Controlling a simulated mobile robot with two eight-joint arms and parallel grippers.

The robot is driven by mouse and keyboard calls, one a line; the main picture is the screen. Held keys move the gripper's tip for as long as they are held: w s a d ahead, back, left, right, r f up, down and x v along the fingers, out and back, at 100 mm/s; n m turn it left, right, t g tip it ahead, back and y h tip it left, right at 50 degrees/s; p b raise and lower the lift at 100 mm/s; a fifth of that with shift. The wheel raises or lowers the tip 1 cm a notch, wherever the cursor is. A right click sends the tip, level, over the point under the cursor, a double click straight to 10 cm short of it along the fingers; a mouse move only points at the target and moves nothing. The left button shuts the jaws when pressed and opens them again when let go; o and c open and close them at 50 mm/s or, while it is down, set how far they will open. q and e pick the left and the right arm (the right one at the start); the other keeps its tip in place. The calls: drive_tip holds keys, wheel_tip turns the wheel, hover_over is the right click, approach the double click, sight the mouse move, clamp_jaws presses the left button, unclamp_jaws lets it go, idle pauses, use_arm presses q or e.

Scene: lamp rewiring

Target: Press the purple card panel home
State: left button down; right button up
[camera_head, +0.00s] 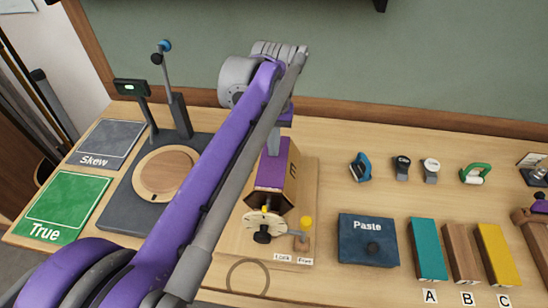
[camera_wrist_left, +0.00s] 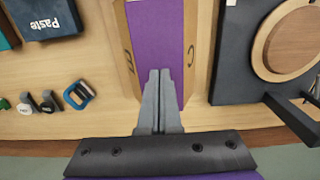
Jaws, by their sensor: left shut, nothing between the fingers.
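The purple card panel (camera_head: 270,174) lies along the face of an upright cardboard-coloured body (camera_head: 292,172) lettered on its sides. In the left wrist view the purple panel (camera_wrist_left: 155,35) runs as a strip between two lettered brown side walls (camera_wrist_left: 190,45). My left gripper (camera_head: 273,152) points down at the panel's far end, with its arm crossing the picture. In the left wrist view the left gripper (camera_wrist_left: 160,73) is shut and empty, its fingertips over the purple strip. I cannot tell if they touch it. My right gripper does not show.
A dial (camera_head: 262,226) and a yellow-knobbed peg (camera_head: 305,232) stand at the body's near side. A Paste box (camera_head: 368,240) and teal, brown and yellow blocks (camera_head: 428,248) lie to the right. A dark stand with a round wooden disc (camera_head: 160,172) is left.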

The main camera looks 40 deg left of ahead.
sight(273, 159)
use_arm(q)
drive_tip(key=shift+f+b, duration=0.45)
drive_tip(key=shift+f, duration=0.5)
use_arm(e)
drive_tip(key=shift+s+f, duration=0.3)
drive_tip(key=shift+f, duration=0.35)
use_arm(q)
drive_tip(key=shift+r, duration=0.1)
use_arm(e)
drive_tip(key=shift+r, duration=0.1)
use_arm(q)
drive_tip(key=shift+r+p, duration=0.75)
drive_tip(key=shift+r, duration=0.45)
drive_tip(key=shift+w+r+p, duration=0.1)
drive_tip(key=shift+r+p, duration=1.05)
drive_tip(key=shift+r, duration=1.15)
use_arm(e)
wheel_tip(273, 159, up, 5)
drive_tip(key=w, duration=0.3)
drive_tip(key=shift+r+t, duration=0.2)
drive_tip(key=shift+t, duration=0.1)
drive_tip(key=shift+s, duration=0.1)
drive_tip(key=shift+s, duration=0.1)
use_arm(q)
drive_tip(key=shift+f, duration=0.1)
